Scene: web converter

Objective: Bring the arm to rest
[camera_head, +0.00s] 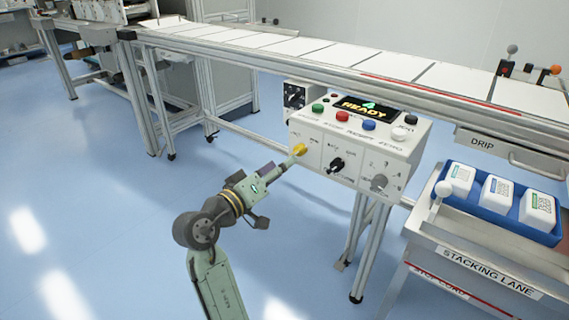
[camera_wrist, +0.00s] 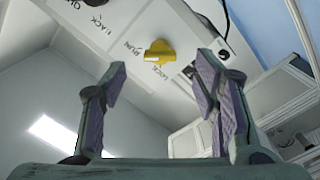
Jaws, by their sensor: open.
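My gripper (camera_wrist: 158,88) is open and empty in the wrist view, its two purple-padded fingers apart. A yellow knob (camera_wrist: 160,52) on the white control box shows between and beyond the fingertips, beside the words RUN and LOCK. In the head view my arm reaches up from the bottom, and my gripper (camera_head: 282,168) is close in front of the yellow knob (camera_head: 299,149) on the control box (camera_head: 345,148). I cannot tell from the head view whether they touch; in the wrist view they look apart.
The control box carries coloured buttons, a black knob (camera_head: 336,165) and a screen reading READY (camera_head: 366,108). A conveyor (camera_head: 330,58) runs behind it. A blue tray (camera_head: 484,212) of white packs sits at right on the stacking lane. Blue floor (camera_head: 110,220) is clear at left.

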